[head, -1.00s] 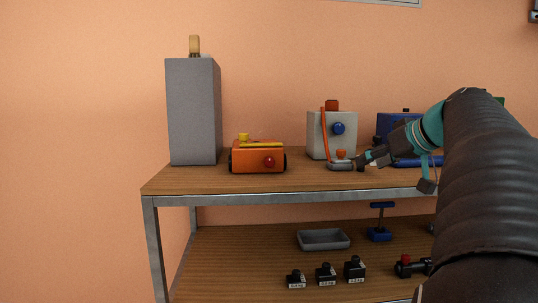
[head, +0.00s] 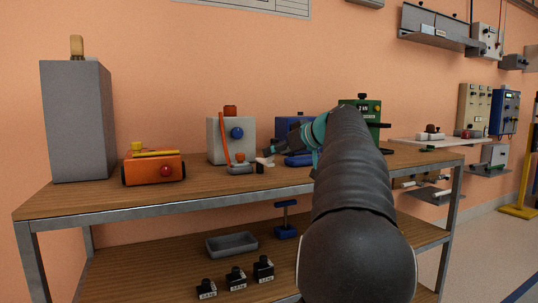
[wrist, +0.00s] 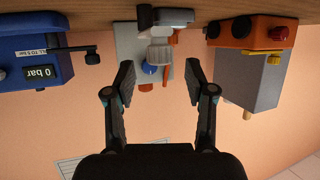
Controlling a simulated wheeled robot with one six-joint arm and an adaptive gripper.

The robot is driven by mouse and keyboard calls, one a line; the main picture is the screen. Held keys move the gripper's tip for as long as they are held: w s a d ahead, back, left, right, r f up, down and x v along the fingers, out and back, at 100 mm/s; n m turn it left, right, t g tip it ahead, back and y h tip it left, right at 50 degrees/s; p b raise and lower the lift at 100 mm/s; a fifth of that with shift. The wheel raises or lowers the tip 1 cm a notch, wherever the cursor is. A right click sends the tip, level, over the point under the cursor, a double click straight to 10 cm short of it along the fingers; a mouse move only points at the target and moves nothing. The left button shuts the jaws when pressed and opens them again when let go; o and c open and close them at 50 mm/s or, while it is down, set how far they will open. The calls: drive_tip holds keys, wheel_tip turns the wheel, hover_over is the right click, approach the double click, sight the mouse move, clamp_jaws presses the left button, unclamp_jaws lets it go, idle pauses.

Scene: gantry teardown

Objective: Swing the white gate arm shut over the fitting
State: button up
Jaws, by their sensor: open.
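A pale grey box (head: 216,151) with a blue knob, a red top and an orange strap stands on the upper shelf; it also shows upside down in the wrist view (wrist: 128,42). At its foot lies a grey rounded fitting (head: 240,170) with an orange tip. A small white piece (head: 265,161), which looks like the gate arm, sits just right of the fitting, apart from it; it also shows in the wrist view (wrist: 160,54). My gripper (wrist: 161,78) is open and empty, its fingers apart on either side of the white piece in the picture. Contact cannot be told.
An orange box (head: 152,168) and a tall grey block (head: 75,125) stand to the left. A blue gauge box (wrist: 35,60) is close by on the other side. The lower shelf holds a grey tray (head: 231,244), a blue stand (head: 286,232) and several black weights.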

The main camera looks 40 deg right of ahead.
drive_tip(key=shift+x, duration=1.95)
clamp_jaws()
